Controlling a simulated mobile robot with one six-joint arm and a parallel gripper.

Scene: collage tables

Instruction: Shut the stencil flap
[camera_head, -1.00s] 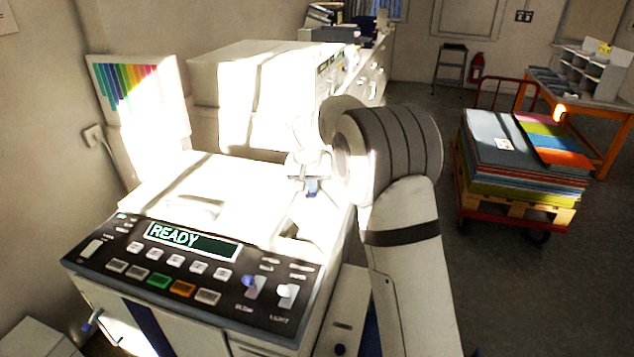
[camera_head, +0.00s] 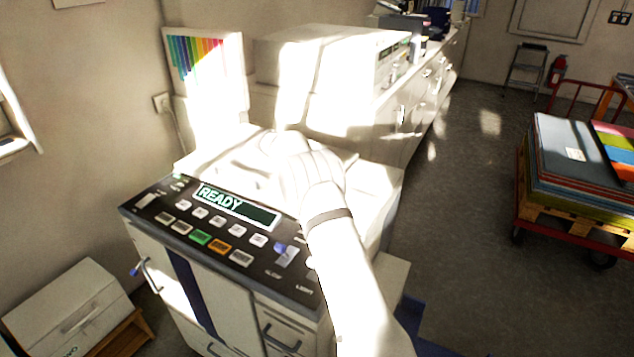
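The duplicator (camera_head: 225,292) stands in front of me. Its dark control panel (camera_head: 178,222) reads READY. Its white top (camera_head: 215,160) is washed out by strong sunlight, so I cannot make out the stencil flap's edges or tell whether it is open or shut. My white arm reaches over the right side of the machine. Its end is above the top, behind the panel. My gripper's fingers are lost in the glare and behind my wrist; I cannot tell whether they touch anything.
A color chart (camera_head: 200,58) stands at back left. A red cart (camera_head: 570,226) with stacked paper is at right. A small white box (camera_head: 70,308) is at lower left. Floor is clear between machine and cart.

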